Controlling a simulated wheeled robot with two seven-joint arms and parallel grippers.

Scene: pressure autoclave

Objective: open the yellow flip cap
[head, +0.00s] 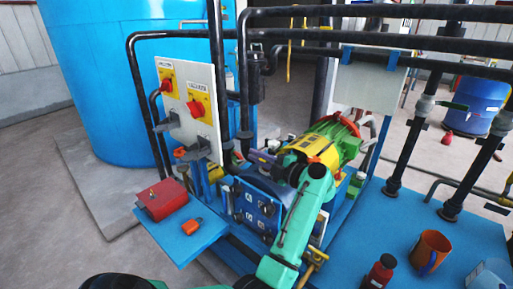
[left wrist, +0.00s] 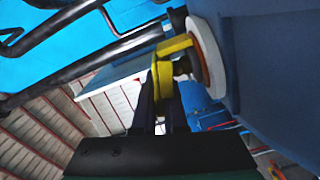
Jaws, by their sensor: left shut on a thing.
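The yellow flip cap (left wrist: 174,46) shows in the left wrist view, beside a round white flange on a large blue-grey body. My left gripper (left wrist: 161,82) has its two dark fingers shut on the lower end of the cap. In the head view my left gripper (head: 254,157) reaches in among the pump parts, beside the blue pump body (head: 255,207). The cap itself cannot be made out there, behind the wrist and pipes. My right gripper is not in view.
Black pipes (head: 216,75) rise close to the left gripper. A switch panel (head: 189,108) stands left of it. A blue shelf (head: 178,243) holds a red box (head: 162,199) and an orange padlock (head: 192,226).

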